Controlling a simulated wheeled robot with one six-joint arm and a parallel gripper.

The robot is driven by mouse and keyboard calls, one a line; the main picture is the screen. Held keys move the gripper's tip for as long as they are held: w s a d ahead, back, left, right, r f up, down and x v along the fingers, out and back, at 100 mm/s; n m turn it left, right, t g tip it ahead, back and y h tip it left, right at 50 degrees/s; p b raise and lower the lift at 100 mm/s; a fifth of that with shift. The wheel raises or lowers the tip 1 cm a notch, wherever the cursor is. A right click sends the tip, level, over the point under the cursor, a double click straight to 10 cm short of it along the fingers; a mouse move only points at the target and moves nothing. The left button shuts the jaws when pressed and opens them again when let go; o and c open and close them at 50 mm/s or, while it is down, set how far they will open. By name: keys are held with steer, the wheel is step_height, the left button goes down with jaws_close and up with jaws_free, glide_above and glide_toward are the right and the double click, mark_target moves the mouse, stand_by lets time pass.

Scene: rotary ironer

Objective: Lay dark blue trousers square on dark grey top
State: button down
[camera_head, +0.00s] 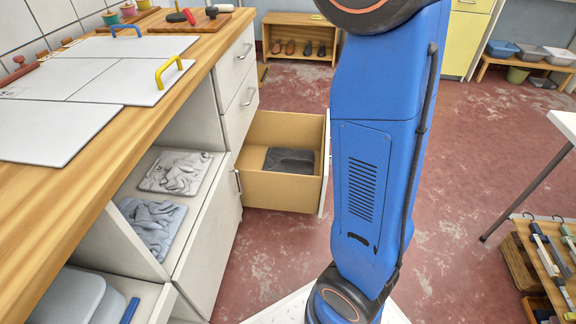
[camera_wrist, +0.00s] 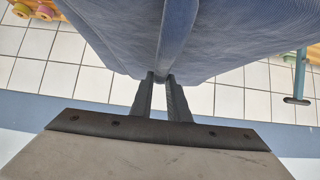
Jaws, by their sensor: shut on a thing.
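My gripper (camera_wrist: 164,77) shows in the wrist view, its two dark fingers close together and shut on a blue cloth, which I take for the dark blue trousers (camera_wrist: 220,40). The cloth fills the upper middle of that view and hangs against a white tiled background. Its lower edge is pinched between the fingertips. The dark grey top (camera_head: 290,160) lies flat and folded on the floor of an open drawer in the head view. The gripper and held cloth do not show in the head view.
The open drawer (camera_head: 270,187) juts from the white cabinet under the wooden counter (camera_head: 143,119). Shelves left of it hold a crumpled light grey cloth (camera_head: 176,172) and a blue-grey one (camera_head: 152,222). My blue arm stands right of the drawer. Red floor beyond is mostly clear.

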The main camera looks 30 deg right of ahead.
stand_by(0.4)
step_height(320, 180, down, 26)
steer(key=shift+f, duration=0.1)
stand_by(1.0)
steer(key=shift+a, duration=0.1)
